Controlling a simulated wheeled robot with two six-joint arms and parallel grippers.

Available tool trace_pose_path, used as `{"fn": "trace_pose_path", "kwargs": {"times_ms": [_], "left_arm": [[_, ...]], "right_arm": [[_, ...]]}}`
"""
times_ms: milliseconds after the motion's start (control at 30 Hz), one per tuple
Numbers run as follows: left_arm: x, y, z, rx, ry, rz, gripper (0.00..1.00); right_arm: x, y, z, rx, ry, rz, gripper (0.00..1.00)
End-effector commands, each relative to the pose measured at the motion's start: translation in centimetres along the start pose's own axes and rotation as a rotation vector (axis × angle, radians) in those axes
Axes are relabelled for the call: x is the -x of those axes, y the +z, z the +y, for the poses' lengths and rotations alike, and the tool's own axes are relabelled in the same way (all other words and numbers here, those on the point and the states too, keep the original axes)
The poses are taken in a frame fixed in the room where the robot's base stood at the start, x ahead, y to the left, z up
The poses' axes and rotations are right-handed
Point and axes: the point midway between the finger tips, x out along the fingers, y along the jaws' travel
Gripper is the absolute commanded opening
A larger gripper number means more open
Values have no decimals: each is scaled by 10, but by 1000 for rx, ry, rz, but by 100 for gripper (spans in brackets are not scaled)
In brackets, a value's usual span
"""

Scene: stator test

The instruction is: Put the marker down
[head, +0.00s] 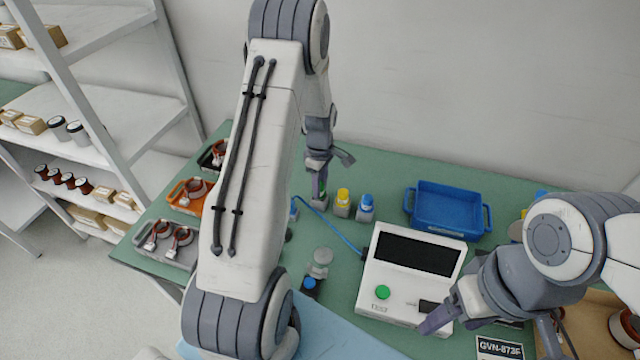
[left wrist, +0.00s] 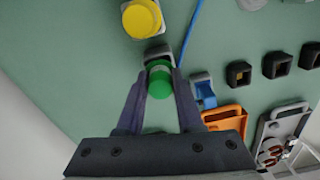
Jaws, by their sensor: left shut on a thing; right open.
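The green-capped marker (left wrist: 160,78) is between the fingers of my left gripper (left wrist: 160,85), which is shut on it. In the head view my left gripper (head: 319,190) is low over the back of the green table, and a bit of green shows between its fingers. A grey holder (left wrist: 157,53) is right at the marker; I cannot tell whether the marker is seated in it. A yellow-capped marker (head: 342,196) and a blue-capped marker (head: 366,203) stand in holders to the right. My right gripper (head: 494,328) is open and empty at the front right.
A white tester (head: 408,275) with a dark screen and green button stands mid-table, with a blue cable. A blue tray (head: 447,212) is behind it. An orange tray (head: 176,198) and a grey tray (head: 150,256) with copper-wound parts lie left. Several dark sockets (left wrist: 277,64) are near the left gripper.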

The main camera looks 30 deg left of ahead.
Motion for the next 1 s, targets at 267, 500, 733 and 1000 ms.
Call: {"fn": "trace_pose_path", "kwargs": {"times_ms": [267, 500, 733, 1000], "left_arm": [[-5, 0, 0, 0, 0, 0, 0], [-8, 0, 0, 0, 0, 0, 66], [-8, 0, 0, 0, 0, 0, 66], [11, 0, 1, 0, 5, 1, 66]], "right_arm": [[-4, 0, 0, 0, 0, 0, 72], [-5, 0, 0, 0, 0, 0, 72], [-5, 0, 0, 0, 0, 0, 72], [-4, 0, 0, 0, 0, 0, 72]]}}
